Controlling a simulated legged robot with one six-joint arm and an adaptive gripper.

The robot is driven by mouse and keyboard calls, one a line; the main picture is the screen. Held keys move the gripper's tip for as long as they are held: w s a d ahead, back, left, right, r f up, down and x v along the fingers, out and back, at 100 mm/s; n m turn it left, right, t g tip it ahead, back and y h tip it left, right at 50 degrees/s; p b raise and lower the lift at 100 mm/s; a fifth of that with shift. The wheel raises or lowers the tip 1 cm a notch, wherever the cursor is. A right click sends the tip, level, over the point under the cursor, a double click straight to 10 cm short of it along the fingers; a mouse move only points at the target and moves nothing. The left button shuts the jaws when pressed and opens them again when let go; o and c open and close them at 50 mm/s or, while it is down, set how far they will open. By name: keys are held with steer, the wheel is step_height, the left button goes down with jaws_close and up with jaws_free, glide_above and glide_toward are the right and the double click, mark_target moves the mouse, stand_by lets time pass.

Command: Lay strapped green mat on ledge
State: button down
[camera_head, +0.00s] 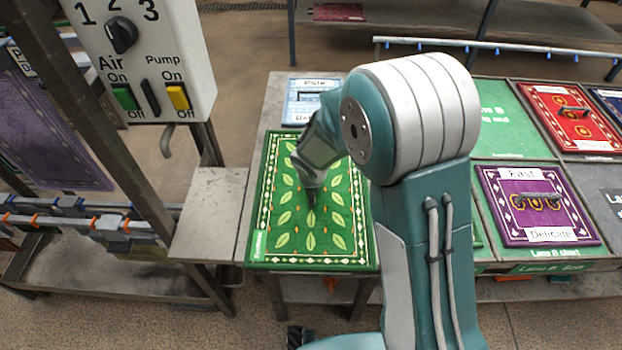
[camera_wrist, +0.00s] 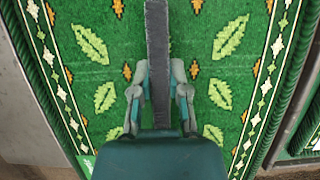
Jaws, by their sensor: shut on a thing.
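The green mat (camera_head: 272,205) has a leaf pattern and a white diamond border. In the head view it lies flat over the worktop, left of my arm. In the wrist view the mat (camera_wrist: 93,44) fills most of the picture, with its dark grey strap (camera_wrist: 157,35) running between my fingers. My gripper (camera_head: 311,198), also seen in the wrist view (camera_wrist: 160,92), is shut on the strap above the mat's middle. I cannot tell whether the mat rests or hangs slightly raised. A bare grey metal ledge (camera_head: 208,212) adjoins the mat's left side.
A control box (camera_head: 145,55) with a dial and switches stands at upper left beside a metal post. A rack (camera_head: 80,215) with blue and orange clips is at left. A purple mat (camera_head: 490,205) and a red mat (camera_head: 545,100) lie on the lanes at right.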

mark_target(311, 208)
steer(key=shift+f, duration=0.45)
stand_by(0.3)
steer(key=c, duration=0.5)
jaws_free()
steer(key=shift+c, duration=0.2)
steer(key=shift+s+a, duration=0.2)
steer(key=shift+s, duration=3.3)
steer(key=shift+r, duration=0.1)
step_height(311, 208, up, 8)
